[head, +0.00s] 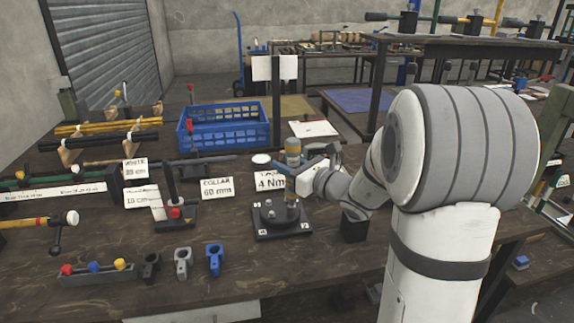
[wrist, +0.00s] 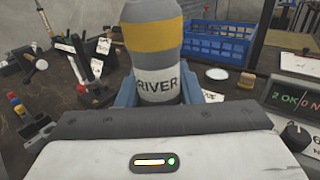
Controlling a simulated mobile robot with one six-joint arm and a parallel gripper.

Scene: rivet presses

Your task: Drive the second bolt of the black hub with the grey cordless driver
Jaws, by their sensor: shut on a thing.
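The grey driver (head: 292,147) stands upright in my gripper (head: 296,178), with a yellow band near its top. In the wrist view, the driver (wrist: 155,48) shows the letters "RIVER" between the blue jaws of my gripper (wrist: 165,97), which are shut on it. The black hub (head: 269,216) sits on a square dark plate with small white labels at its corners. The driver's lower end is over the right-rear part of the hub. I cannot tell whether it touches a bolt, and the bolt under it is hidden.
A sign reading "4 Nm" (head: 270,181) stands just behind the hub. A display (wrist: 294,97) in the wrist view seems to read "2 OK". A blue crate (head: 225,125) stands behind. Grey and blue clamps (head: 214,259) stand front left. A black block (head: 354,226) is to the right.

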